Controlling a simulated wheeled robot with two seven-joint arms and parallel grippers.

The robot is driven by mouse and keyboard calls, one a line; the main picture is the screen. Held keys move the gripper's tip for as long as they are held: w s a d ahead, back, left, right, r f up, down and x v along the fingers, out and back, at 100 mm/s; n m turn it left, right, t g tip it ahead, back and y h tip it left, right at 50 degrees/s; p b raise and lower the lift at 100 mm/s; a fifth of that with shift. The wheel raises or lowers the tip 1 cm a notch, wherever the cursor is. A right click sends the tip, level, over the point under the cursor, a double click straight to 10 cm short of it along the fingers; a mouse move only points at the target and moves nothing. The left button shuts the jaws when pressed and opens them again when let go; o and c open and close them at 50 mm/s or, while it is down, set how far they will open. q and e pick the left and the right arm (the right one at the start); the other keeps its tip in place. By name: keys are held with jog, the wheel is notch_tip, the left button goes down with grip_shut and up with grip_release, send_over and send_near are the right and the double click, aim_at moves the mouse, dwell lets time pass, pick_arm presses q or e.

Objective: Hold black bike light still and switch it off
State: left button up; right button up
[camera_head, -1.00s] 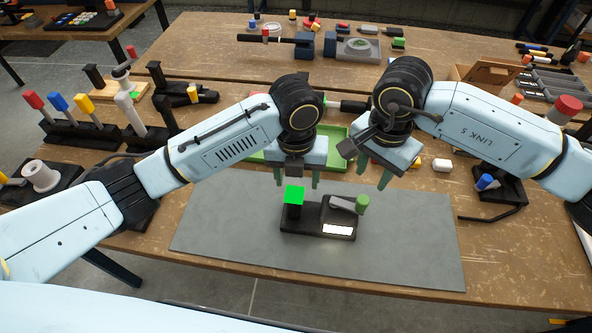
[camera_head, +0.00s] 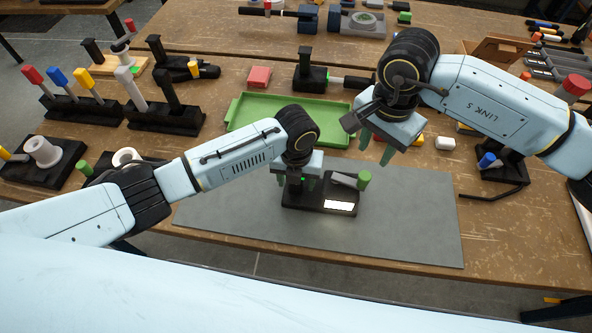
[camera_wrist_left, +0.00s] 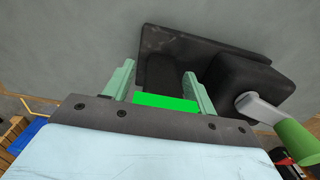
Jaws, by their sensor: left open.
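The black bike light (camera_head: 318,205) lies on the grey mat, with a bright white lit panel (camera_head: 340,206) on its front. A grey lever with a green tip (camera_head: 364,179) sticks up at its right end; it also shows in the left wrist view (camera_wrist_left: 296,138). My left gripper (camera_head: 296,184) is over the light's left end. In the left wrist view its open fingers (camera_wrist_left: 160,88) stand on either side of the black post with the green top (camera_wrist_left: 166,103). Contact cannot be told. My right gripper (camera_head: 375,155) hangs above and behind the lever, fingers apart and empty.
The grey mat (camera_head: 410,230) is clear around the light. A green tray (camera_head: 245,118) lies behind it. Tool racks (camera_head: 85,105) stand at the left, and a black stand with a blue knob (camera_head: 488,160) is at the right.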

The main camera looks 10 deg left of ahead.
aim_at(364, 176)
pick_arm(q)
jog(key=shift+f, duration=0.15)
jog(key=shift+c, duration=0.2)
grip_shut()
pick_arm(e)
jog(key=shift+o, duration=1.5)
jog(key=shift+s+a+r+n, duration=0.1)
jog(key=shift+s+r+n, duration=0.05)
jog(key=shift+r+n, duration=0.45)
notch_tip(364, 176, down, 12)
jog(key=shift+r, duration=0.15)
jog(key=shift+c, duration=0.4)
